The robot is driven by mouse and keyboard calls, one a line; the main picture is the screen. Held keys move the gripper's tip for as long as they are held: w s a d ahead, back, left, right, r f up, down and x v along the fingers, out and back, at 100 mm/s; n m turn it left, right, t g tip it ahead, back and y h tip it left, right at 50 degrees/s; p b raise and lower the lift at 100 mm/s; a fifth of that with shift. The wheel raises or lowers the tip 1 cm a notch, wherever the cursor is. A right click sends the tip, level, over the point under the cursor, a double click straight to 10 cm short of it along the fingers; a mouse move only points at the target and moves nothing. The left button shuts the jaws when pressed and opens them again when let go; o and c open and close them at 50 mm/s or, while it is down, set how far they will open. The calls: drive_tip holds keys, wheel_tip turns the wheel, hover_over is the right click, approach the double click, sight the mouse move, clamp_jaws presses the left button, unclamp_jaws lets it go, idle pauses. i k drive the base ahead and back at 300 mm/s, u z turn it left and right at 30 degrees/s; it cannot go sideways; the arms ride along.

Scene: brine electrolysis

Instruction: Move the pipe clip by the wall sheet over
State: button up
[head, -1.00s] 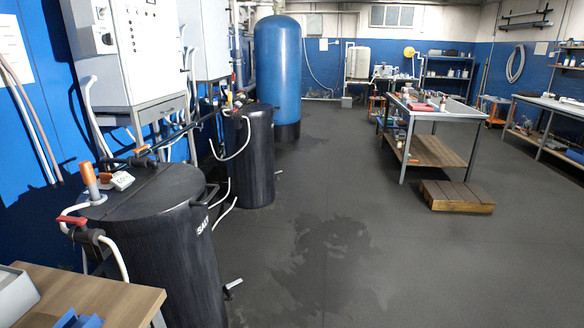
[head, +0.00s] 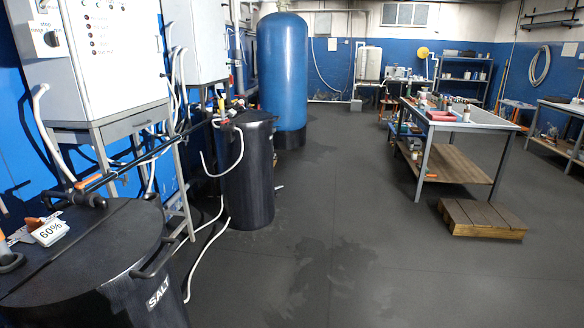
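I cannot make out a pipe clip in the head view. My gripper is not in view. Pipes and hoses run along the blue wall (head: 25,140) at left, behind a black tank marked SALT (head: 110,265), and the details there are too small to tell a clip.
A white card marked 60% (head: 49,231) lies on the salt tank. A second black tank (head: 248,180) and a blue tank (head: 283,75) stand beyond. White hoses trail on the floor. A wooden step (head: 480,220) sits by a metal table (head: 425,165). The middle floor is clear.

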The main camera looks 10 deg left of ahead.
sight(124, 181)
drive_tip(key=i, duration=3.75)
drive_tip(key=u, duration=2.95)
drive_tip(key=i, duration=0.8)
drive_tip(key=u, duration=0.2)
